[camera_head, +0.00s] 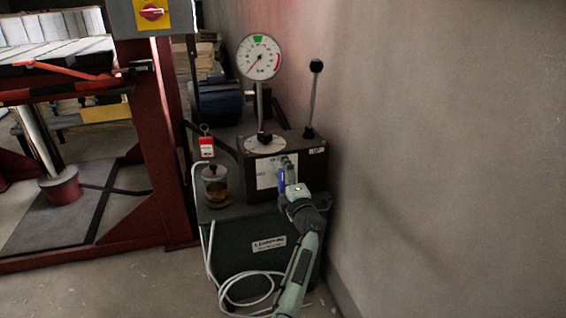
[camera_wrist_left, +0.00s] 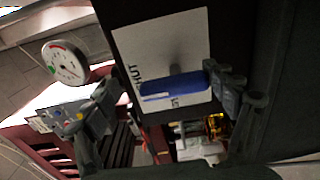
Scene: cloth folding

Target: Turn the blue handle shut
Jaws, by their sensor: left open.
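The blue handle (camera_head: 281,180) is on the front of a dark box, over a white label plate (camera_head: 265,172). In the left wrist view the blue handle (camera_wrist_left: 172,84) juts from a round grey stem over the white plate (camera_wrist_left: 165,45), where lettering like "HUT" is partly covered. My left gripper (camera_head: 288,162) is at the box front, just right of the handle in the head view. Its fingers are spread wide in the wrist view, with the handle between them, close to the right-hand finger. Contact cannot be told. My right gripper is not in view.
A round gauge (camera_head: 259,57) and a black-knobbed lever (camera_head: 314,98) stand on the box (camera_head: 312,178). A jar (camera_head: 215,186) and a red tag (camera_head: 206,147) are to the left. A red press frame (camera_head: 160,140) stands further left. A bare wall (camera_head: 440,150) bounds the right.

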